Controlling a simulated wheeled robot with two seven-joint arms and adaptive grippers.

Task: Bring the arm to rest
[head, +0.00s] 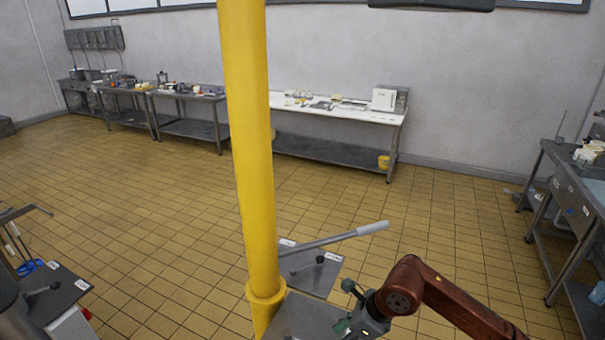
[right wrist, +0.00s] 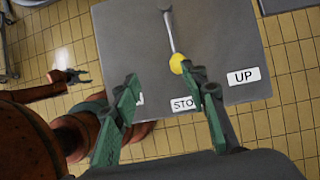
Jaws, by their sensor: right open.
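My right arm, brown with a dark gripper (head: 344,306), reaches in from the lower right of the head view. In the right wrist view its green-fingered gripper (right wrist: 164,76) is open over a grey control panel (right wrist: 125,45). A small lever with a yellow knob (right wrist: 177,63) shows between the fingers, close to the right-hand one; I cannot tell whether they touch. The panel bears the labels "UP" and "STO", the latter partly hidden by a finger. Another brown arm with a small dark gripper (right wrist: 70,76) shows at left in the wrist view, too small to read.
A yellow post (head: 252,150) stands in front of me. A long lever with a pale handle (head: 372,227) sticks out beside it, above a panel. Another panel (head: 58,295) is at lower left. Benches (head: 340,112) line the back wall; the tiled floor between is clear.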

